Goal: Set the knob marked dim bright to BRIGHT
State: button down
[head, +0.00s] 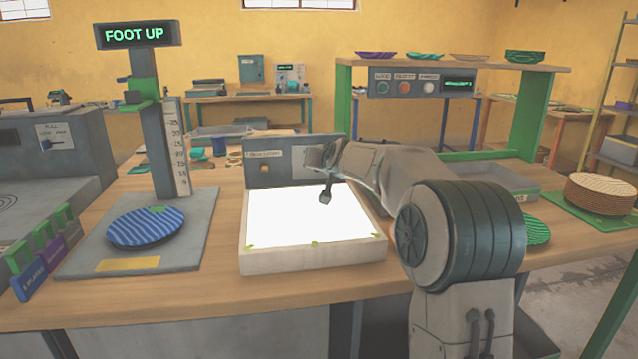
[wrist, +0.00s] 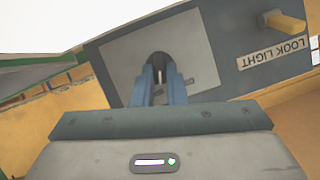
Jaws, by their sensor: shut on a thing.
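The dim bright knob (wrist: 158,59) is a small dark round knob on a pale plate on the grey panel, in the wrist view. The blue fingers of my gripper (wrist: 160,75) are shut on it from both sides and cover part of it. I cannot read the marks around the knob or tell where it points. In the head view my gripper (head: 313,155) is at the right part of the grey panel (head: 288,178), behind the light box. My wrist hides the knob there. The light box top (head: 300,222) glows white.
A yellow switch (wrist: 284,21) sits beside the knob, above a LOOK LIGHT label (wrist: 272,61). Left of the light box stands a gauge post (head: 148,170) with a blue striped plate (head: 146,228). A grey tray (head: 480,182) lies behind my arm.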

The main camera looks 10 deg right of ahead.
jog(key=m+b, duration=0.1)
jog(key=b, duration=0.1)
jog(key=y+b, duration=0.1)
jog(key=b, duration=0.1)
jog(key=shift+d+f+m, duration=0.15)
jog(key=shift+f+m, duration=0.25)
jog(key=shift+r+m+y+b, duration=0.1)
jog(key=shift+m+y+b, duration=0.3)
jog(key=shift+b, duration=0.3)
jog(key=shift+r, duration=0.1)
jog(key=c, duration=1.5)
grip_release()
jog(key=shift+o, duration=0.2)
jog(key=shift+s+r, duration=0.1)
jog(key=b+v, duration=0.1)
jog(key=v, duration=0.5)
jog(key=b+v, duration=0.2)
jog(key=v, duration=0.5)
jog(key=shift+s+d, duration=0.15)
jog(key=shift+s, duration=0.2)
